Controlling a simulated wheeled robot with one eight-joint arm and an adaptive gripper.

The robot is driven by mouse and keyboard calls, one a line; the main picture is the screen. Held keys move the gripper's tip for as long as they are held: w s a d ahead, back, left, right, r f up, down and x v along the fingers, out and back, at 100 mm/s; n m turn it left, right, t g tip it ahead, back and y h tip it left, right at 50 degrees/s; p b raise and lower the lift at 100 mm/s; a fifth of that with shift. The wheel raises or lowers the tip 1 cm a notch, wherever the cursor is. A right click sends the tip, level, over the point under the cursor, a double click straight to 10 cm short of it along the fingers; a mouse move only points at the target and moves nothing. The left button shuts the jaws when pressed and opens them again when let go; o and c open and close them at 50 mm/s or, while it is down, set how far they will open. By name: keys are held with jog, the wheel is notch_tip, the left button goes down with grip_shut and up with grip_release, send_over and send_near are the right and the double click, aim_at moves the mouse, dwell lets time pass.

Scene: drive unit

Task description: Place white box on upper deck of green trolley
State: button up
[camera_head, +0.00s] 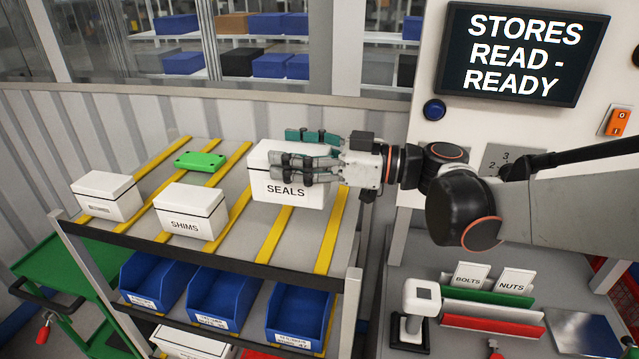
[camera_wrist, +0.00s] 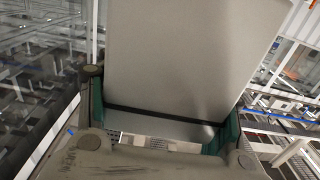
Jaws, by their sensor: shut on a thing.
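A white box labelled SEALS (camera_head: 287,190) is at the right end of the grey rack top. My gripper (camera_head: 288,160) reaches in from the right and is shut on this box near its top, one finger on the near face and one on the far side. In the wrist view the pale box (camera_wrist: 185,50) fills the middle between the green-sided fingers (camera_wrist: 160,122). I cannot tell whether its base touches the rack top. The green trolley (camera_head: 62,262) stands at the lower left, partly hidden behind the rack; its visible upper deck is bare.
A SHIMS box (camera_head: 188,212), another white box (camera_head: 107,197) and a green case (camera_head: 200,161) lie on the rack top (camera_head: 225,185) among yellow strips. Blue bins (camera_head: 222,296) fill the shelf below. A bench with a scanner (camera_head: 417,300) and cards stands at right.

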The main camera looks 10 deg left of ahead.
notch_tip(320, 180, down, 13)
jog(key=b, duration=0.3)
jog(key=shift+r, duration=0.2)
jog(key=shift+f, duration=0.2)
jog(key=o, duration=1.5)
jog(key=d+p, duration=0.1)
jog(key=d, duration=1.2)
jog(key=shift+s+d+r, duration=0.15)
jog(key=shift+s+d, duration=0.25)
jog(key=shift+s, duration=0.05)
